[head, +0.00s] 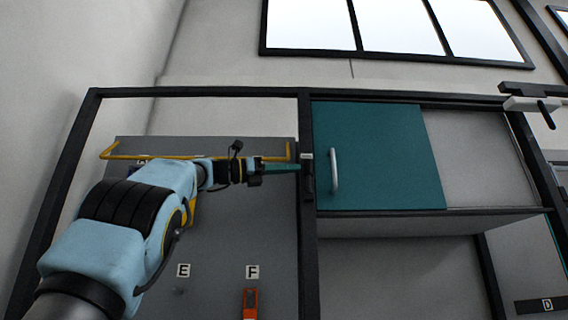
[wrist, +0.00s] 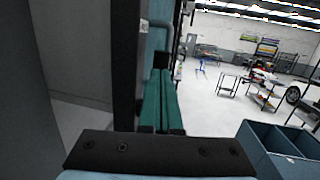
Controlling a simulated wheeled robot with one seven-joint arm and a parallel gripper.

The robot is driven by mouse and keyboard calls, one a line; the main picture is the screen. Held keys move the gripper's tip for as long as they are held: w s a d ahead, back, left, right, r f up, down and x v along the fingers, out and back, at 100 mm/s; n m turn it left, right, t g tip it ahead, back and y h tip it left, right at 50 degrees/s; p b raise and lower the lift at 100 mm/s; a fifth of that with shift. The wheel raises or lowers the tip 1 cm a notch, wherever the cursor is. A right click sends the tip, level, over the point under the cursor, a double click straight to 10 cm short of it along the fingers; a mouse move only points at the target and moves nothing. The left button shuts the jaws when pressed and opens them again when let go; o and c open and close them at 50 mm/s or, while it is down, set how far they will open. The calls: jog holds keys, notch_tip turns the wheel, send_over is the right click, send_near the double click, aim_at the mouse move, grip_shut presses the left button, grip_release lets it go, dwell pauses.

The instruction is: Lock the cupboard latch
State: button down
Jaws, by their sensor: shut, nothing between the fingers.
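The cupboard has a teal sliding door (head: 385,150) with a silver bar handle (head: 334,172), and the door covers the left part of the opening. A small dark latch with a pale top (head: 307,158) sits on the black upright just left of the door. My gripper (head: 297,167) reaches in from the left, its teal fingers together and empty, tips at or very near the latch. In the wrist view, the closed fingers (wrist: 160,105) point at a small black block (wrist: 161,60), apparently part of the latch. I cannot tell whether they touch or how the latch is set.
A yellow rail (head: 150,156) runs across the grey panel behind my arm. An orange item (head: 250,303) is below label F (head: 252,272). The black upright (wrist: 125,65) stands close left of my fingers. A blue bin (wrist: 280,150) is at lower right in the wrist view.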

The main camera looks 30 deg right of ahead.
jog(key=shift+s+d+r+y+p, duration=0.25)
jog(key=shift+d+r+y+p, duration=0.15)
jog(key=shift+d+p, duration=0.2)
jog(key=shift+s, duration=0.1)
dwell(0.4)
